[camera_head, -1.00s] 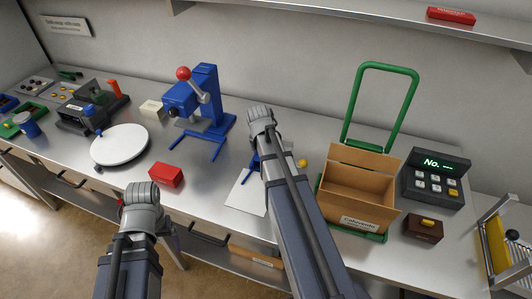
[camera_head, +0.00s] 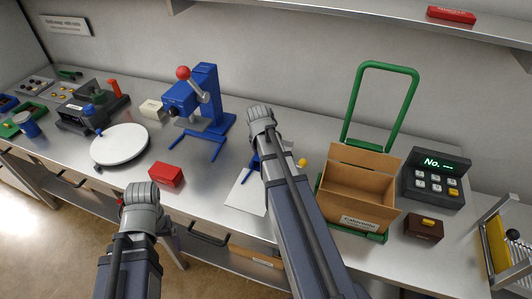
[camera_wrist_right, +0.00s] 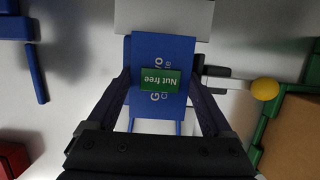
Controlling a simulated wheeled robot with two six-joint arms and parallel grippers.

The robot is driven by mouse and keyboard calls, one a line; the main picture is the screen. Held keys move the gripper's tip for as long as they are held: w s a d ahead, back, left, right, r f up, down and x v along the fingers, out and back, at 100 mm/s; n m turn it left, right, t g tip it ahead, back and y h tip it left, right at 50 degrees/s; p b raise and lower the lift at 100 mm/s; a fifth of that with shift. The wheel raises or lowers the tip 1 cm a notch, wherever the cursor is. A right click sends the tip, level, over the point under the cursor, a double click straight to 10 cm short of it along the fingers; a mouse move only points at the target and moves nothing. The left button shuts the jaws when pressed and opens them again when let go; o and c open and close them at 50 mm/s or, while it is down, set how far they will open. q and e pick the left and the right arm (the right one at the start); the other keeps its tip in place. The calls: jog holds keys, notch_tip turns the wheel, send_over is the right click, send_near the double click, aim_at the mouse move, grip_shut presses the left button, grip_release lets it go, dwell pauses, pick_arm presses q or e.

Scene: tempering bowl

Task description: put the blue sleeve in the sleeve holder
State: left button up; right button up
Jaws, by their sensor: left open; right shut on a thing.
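The blue sleeve (camera_wrist_right: 147,52), flat with printed lettering and a green "Nut free" label, is between the fingers of my right gripper (camera_wrist_right: 160,88), which is shut on it. In the head view my right arm hides most of the sleeve and the spot beneath it. I cannot make out the sleeve holder for certain; a pale grey block (camera_wrist_right: 165,15) shows just beyond the sleeve in the right wrist view. My left gripper (camera_head: 141,194) is open, above the front edge of the bench and apart from the sleeve; its fingertips are hard to see.
A yellow knob (camera_wrist_right: 265,89) on a metal rod is close right of the sleeve. Further right is a cardboard box (camera_head: 358,188) in a green frame (camera_head: 412,98). A blue press (camera_head: 205,95) and a red block (camera_head: 166,176) are to the left. A pale sheet (camera_head: 243,197) lies below my right arm.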

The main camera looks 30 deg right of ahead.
jog(key=o, duration=1.1)
jog(key=p+v, duration=0.7)
jog(key=v, duration=0.1)
jog(key=shift+p, duration=0.3)
jog(key=shift+f, duration=0.2)
jog(key=b+x, duration=0.8)
jog(key=shift+r+p, duration=0.35)
jog(key=shift+r, duration=0.05)
